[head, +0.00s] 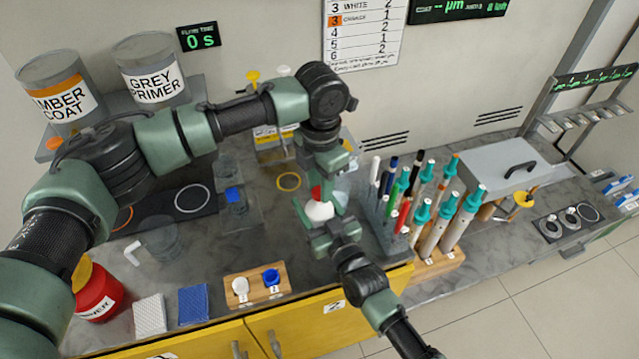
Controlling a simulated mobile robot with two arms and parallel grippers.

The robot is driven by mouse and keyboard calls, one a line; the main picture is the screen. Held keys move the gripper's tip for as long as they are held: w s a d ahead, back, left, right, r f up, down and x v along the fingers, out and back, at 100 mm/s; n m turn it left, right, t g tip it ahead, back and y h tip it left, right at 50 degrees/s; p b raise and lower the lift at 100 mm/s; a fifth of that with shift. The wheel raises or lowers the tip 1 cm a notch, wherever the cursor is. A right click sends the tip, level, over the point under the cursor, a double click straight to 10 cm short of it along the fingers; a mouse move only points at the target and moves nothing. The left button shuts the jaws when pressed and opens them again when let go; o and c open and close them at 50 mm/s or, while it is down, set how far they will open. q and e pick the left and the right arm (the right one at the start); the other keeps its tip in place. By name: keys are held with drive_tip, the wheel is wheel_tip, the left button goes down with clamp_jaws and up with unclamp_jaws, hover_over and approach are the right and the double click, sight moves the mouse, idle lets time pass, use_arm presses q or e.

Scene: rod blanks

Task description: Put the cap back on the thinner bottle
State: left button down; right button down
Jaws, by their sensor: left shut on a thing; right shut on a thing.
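My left gripper (322,180) reaches down from above and is shut on a small red cap (316,192). My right gripper (320,217) comes up from the lower right and is shut on a small white bottle (319,211), its fingers on either side. The red cap is right above the white bottle. The fingers partly hide both, so I cannot tell whether the cap is seated or only close over it. A red container (98,291) with a partly hidden label ending in "NER" stands at the lower left, near my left arm.
A rack of colored pens and teal-topped rods (440,225) stands close to the right of my grippers. A wooden holder (257,285) with a white and a blue cup is at the front edge. The counter between has some free room.

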use_arm(q)
drive_tip(key=shift+m, duration=0.5)
drive_tip(key=c, duration=1.1)
unclamp_jaws()
drive_tip(key=shift+r, duration=0.15)
drive_tip(key=shift+r, duration=2.1)
drive_tip(key=shift+c, duration=0.4)
